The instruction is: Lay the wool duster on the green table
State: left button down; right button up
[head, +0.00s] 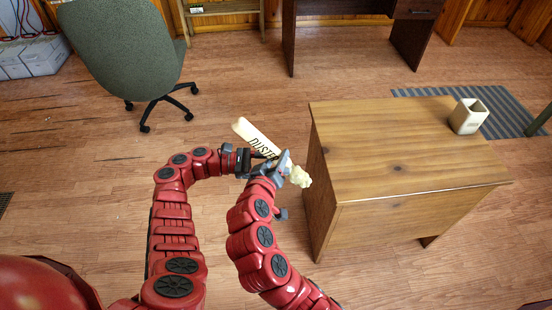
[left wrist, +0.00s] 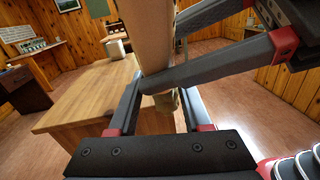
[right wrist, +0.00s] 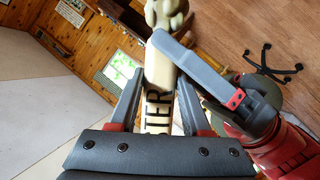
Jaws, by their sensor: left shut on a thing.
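The wool duster (head: 250,135) has a pale, flat handle with dark lettering and a cream wool head (head: 299,177). It is held up in the air left of the wooden desk. My left gripper (head: 268,160) is shut on it, and its pale handle fills the top of the left wrist view (left wrist: 150,35). My right gripper (head: 284,164) is at the same duster, close against the left one. In the right wrist view the lettered handle (right wrist: 157,115) passes between its fingers; whether they grip is unclear. A green leg-like part (head: 541,120) shows at the right edge; no green tabletop is visible.
A brown wooden desk (head: 400,150) stands just right of my grippers, with a pale lettered cup (head: 468,116) on its far right corner. A green office chair (head: 122,50) is at the upper left. A dark desk (head: 410,40) stands behind. A striped rug (head: 430,92) lies beyond the desk.

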pick_arm(q)
jog(key=shift+c, duration=1.3)
grip_release()
jog(key=shift+a, duration=0.1)
